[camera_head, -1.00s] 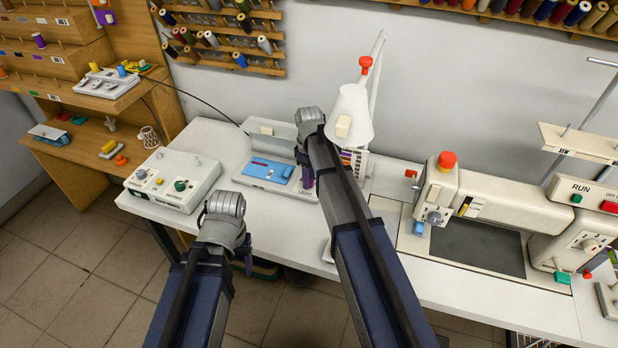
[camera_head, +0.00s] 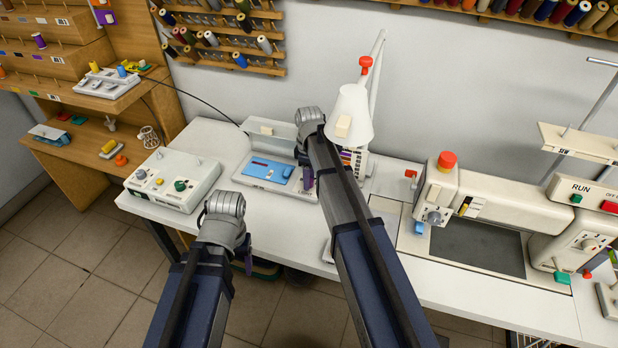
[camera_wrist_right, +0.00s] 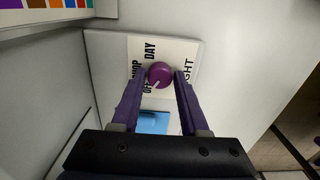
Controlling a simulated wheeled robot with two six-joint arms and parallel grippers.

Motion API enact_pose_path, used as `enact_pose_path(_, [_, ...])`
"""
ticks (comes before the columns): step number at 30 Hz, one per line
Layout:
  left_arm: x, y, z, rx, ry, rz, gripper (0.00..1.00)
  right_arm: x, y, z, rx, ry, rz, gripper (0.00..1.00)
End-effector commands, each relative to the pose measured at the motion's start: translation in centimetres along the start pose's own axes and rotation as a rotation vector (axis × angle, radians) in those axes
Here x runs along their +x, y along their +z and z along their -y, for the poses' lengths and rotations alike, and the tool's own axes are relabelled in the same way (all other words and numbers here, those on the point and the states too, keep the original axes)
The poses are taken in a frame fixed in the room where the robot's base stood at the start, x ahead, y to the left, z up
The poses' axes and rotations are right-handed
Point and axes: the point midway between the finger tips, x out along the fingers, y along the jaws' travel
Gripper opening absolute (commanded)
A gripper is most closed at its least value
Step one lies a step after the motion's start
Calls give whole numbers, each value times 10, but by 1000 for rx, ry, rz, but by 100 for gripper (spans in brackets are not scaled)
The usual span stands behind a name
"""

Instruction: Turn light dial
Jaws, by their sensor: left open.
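The light dial (camera_wrist_right: 159,75) is a round purple knob on a pale panel in the right wrist view. Its white pointer line faces the lower left, toward the "OFF" lettering; "DAY" and part of "LIGHT" also show. My right gripper (camera_wrist_right: 160,76) has one purple finger on each side of the dial, seemingly against its rim. In the head view my right gripper (camera_head: 308,180) is mostly hidden behind its arm, at the right end of the blue-topped device (camera_head: 268,172). My left gripper (camera_head: 248,264) is largely hidden by its wrist, open, near the table's front edge.
A control box (camera_head: 172,180) with knobs stands left on the white table (camera_head: 262,222). A white lamp (camera_head: 350,110) rises behind my right arm. A sewing machine (camera_head: 500,205) stands to the right. A strip of table between the box and device is free.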

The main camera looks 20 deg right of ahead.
Motion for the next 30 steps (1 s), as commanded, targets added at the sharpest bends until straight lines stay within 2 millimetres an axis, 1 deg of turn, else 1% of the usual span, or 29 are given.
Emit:
enact_pose_path(1, [0,0,0,0,0,0,69,0,0,0,0,0,0,51])
enact_pose_path(5, [0,0,0,0,0,0,69,0,0,0,1,0,0,66])
enact_pose_path(13, [0,0,0,0,0,0,69,0,0,0,1,0,0,66])
enact_pose_path(17, [-5,0,0,0,0,0,69,-5,0,0,1,0,0,66])
enact_pose_path(23, [-22,1,2,0,0,0,69,-22,0,0,1,0,0,66])
enact_pose_path(30, [-54,3,5,0,0,0,69,-55,0,0,1,0,0,66])
